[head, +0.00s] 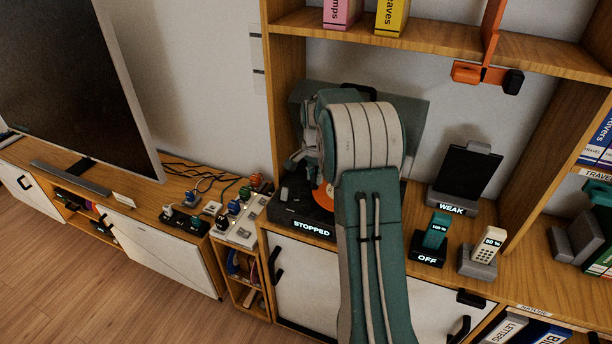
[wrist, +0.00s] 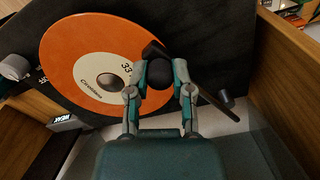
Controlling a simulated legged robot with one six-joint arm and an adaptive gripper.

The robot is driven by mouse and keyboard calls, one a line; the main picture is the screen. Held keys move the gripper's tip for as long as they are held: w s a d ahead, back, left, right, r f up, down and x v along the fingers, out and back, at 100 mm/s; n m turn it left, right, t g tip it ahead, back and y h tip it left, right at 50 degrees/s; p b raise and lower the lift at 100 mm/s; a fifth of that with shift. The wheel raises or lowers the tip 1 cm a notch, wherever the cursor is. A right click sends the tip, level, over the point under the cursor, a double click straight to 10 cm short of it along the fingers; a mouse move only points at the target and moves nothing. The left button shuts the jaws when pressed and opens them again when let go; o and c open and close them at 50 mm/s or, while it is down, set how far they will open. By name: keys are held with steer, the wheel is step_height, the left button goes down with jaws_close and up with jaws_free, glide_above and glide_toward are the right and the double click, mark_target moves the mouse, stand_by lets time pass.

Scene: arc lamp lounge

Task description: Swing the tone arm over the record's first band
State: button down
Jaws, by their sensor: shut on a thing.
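The orange record (wrist: 75,62) with its pale centre label lies on the dark turntable (wrist: 215,35) in the wrist view. In the head view only a sliver of the record (head: 323,196) shows, and the turntable (head: 290,212) bears a "STOPPED" sign. My gripper (wrist: 161,74) is shut on a dark rounded part of the tone arm, beside the record's edge at the label's right. The dark tone arm (wrist: 218,104) runs on down to the right behind a finger. My arm hides most of the turntable in the head view, so stylus height cannot be told.
A dark device on a stand marked "WEAK" (head: 451,208) is right of the turntable, with two small handsets (head: 435,232) (head: 490,243) in front. An orange bracket (head: 484,73) hangs from the shelf above. Wooden shelf walls (wrist: 288,75) flank the turntable closely.

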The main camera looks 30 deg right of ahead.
steer(key=shift+s+d+f+n, duration=0.2)
steer(key=shift+d+n, duration=0.1)
steer(key=shift+d, duration=0.1)
steer(key=shift+c, duration=2.4)
jaws_free()
steer(key=shift+r, duration=0.1)
steer(key=shift+r, duration=0.1)
step_height(320, 180, up, 12)
steer(key=shift+w, duration=0.1)
